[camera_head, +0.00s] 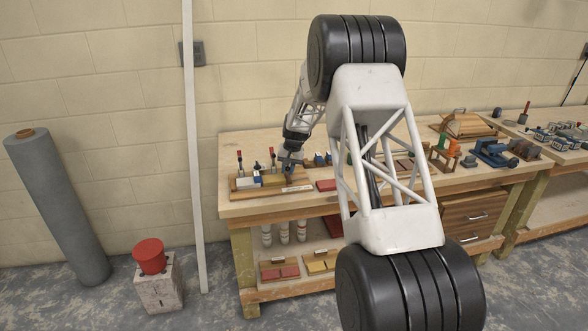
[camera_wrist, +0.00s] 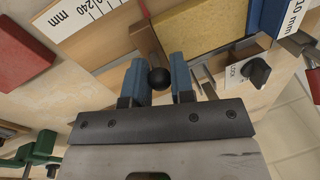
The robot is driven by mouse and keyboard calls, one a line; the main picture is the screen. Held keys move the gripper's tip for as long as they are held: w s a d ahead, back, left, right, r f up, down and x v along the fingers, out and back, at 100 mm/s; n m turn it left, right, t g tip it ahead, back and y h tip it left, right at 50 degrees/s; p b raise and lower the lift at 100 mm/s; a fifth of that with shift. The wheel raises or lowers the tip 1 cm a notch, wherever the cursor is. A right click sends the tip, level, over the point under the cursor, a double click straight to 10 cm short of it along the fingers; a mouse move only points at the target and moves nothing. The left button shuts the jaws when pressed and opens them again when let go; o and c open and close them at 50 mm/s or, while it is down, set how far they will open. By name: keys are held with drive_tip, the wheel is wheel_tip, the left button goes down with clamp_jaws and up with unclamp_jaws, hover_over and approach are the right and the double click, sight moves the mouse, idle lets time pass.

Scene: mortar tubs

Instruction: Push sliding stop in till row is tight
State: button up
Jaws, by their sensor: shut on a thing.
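In the wrist view, my gripper (camera_wrist: 157,74) has its two blue fingers on either side of a round black knob (camera_wrist: 158,79) and is shut on it. The brown sliding stop (camera_wrist: 147,42) shows just beyond the knob. A yellow block (camera_wrist: 203,30) lies right beside the stop; I cannot tell whether they touch. A blue block (camera_wrist: 266,16) with a 10 mm label stands past the yellow one. In the head view, my gripper (camera_head: 289,168) is at the right end of the row on its wooden base (camera_head: 240,194); the knob is too small to make out there.
A black lock knob (camera_wrist: 256,71) sits on the near rail, right of my fingers. A white scale (camera_wrist: 80,18) marked 240 mm runs to the left. A red block (camera_wrist: 22,55) lies at the left. A green clamp (camera_wrist: 42,150) is at the lower left.

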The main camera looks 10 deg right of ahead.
drive_tip(key=o, duration=0.8)
drive_tip(key=shift+a, duration=0.1)
drive_tip(key=shift+s+d+r, duration=0.1)
drive_tip(key=shift+d+r, duration=0.15)
drive_tip(key=shift+r, duration=1.05)
drive_tip(key=shift+d+r, duration=0.25)
drive_tip(key=shift+r, duration=1)
drive_tip(key=shift+s+d+r, duration=0.1)
drive_tip(key=shift+d+r, duration=0.15)
drive_tip(key=shift+r, duration=1.05)
